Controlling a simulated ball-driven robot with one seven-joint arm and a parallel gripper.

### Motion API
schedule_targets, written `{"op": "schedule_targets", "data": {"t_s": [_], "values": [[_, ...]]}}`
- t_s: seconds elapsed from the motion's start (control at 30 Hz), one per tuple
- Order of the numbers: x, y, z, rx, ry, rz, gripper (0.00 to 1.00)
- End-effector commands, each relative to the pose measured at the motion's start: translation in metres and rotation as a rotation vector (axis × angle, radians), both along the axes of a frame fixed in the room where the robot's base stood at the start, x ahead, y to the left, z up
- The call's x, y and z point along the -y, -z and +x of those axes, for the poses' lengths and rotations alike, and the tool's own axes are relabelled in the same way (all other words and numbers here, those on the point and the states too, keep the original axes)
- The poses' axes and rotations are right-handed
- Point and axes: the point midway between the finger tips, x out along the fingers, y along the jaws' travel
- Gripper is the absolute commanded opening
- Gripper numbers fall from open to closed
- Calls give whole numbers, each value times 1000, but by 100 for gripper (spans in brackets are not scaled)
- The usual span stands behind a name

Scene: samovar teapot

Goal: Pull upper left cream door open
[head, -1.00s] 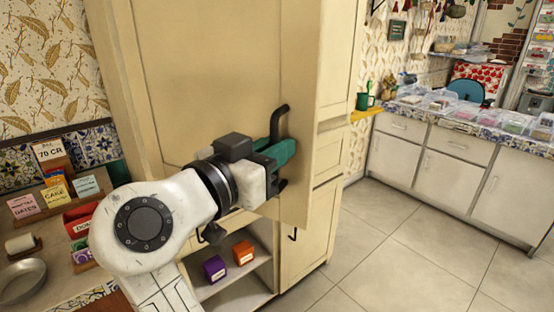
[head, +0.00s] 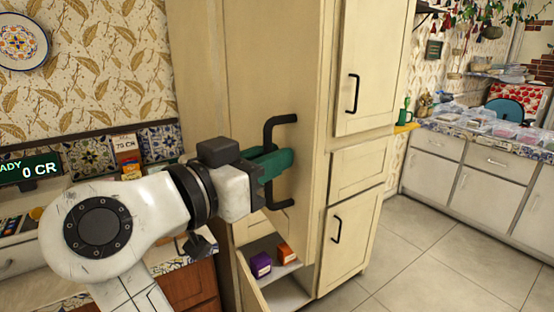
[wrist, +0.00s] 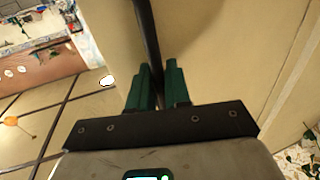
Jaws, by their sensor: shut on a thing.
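The upper left cream door (head: 307,160) is a tall flat panel in the middle of the head view. It appears swung out from the cabinet front; I cannot tell exactly how far. Its black bar handle (head: 281,120) stands upright on it. My gripper (head: 282,163) is shut on the handle's middle from the left, its green fingers hiding that part. In the wrist view, the dark handle bar (wrist: 147,35) runs down between the green fingers of my gripper (wrist: 158,80), with the cream panel (wrist: 220,50) to its right.
The upper right door (head: 368,60) and lower right door (head: 352,245) are shut. A low open shelf holds a purple box (head: 260,264) and an orange box (head: 286,254). A counter (head: 455,165) stands at right. Tiled floor (head: 400,250) is clear between.

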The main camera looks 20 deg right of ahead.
Motion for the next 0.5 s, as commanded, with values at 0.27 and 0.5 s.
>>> {"op": "schedule_targets", "data": {"t_s": [0.27,0.5], "values": [[-1,0,-1,-1,2,0,0],[0,0,0,-1,1,1,31]]}}
